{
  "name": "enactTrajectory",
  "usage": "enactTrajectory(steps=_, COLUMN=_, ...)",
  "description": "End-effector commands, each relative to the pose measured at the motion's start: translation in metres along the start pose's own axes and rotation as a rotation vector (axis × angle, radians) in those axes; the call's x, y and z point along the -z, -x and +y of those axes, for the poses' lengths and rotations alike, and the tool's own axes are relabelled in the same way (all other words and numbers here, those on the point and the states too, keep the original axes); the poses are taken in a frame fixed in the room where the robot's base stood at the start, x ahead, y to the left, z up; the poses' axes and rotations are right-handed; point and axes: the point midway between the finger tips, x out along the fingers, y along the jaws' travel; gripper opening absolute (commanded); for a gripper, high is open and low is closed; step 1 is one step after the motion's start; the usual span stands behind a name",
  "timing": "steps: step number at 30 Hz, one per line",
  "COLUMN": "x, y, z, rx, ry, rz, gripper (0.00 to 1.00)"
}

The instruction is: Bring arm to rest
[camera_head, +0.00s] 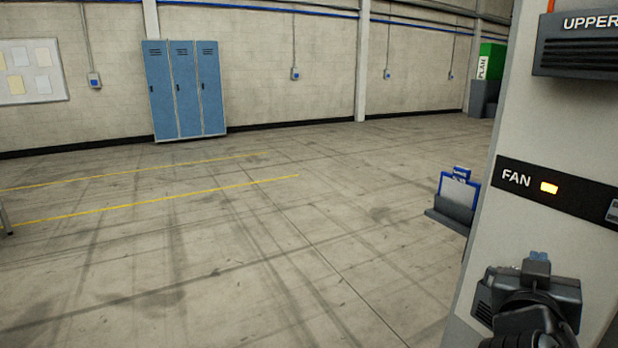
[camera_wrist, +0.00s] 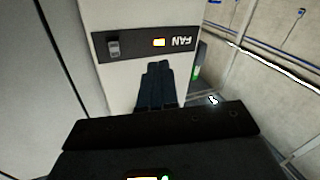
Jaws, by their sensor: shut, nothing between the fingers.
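My gripper (camera_wrist: 157,66) shows in the wrist view with its dark blue fingers together and nothing between them. In the head view my gripper (camera_head: 538,257) is at the lower right, in front of a grey cabinet (camera_head: 478,285). The cabinet's black strip reads FAN and has a lit amber lamp (camera_head: 549,188). In the wrist view the strip appears upside down, with the lamp (camera_wrist: 159,43) lit and a grey switch (camera_wrist: 113,46) beside it. The fingertips appear below the strip there; I cannot tell whether they touch the cabinet.
A dark vent panel marked UPPER (camera_head: 580,58) is high on the cabinet. Blue lockers (camera_head: 185,90) stand at the back wall. The floor (camera_head: 200,260) to the left is open, with yellow lines.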

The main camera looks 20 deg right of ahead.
Motion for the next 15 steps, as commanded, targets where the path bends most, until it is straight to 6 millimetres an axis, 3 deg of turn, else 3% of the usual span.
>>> enactTrajectory(steps=1, x=-0.019, y=0.014, z=-0.01, rx=0.081, ry=0.042, rz=-0.01, gripper=0.0)
enactTrajectory(steps=7, x=-0.077, y=0.075, z=-0.04, rx=0.394, ry=0.142, rz=-0.024, gripper=0.0)
enactTrajectory(steps=15, x=-0.135, y=0.175, z=-0.043, rx=0.758, ry=0.174, rz=-0.044, gripper=0.0)
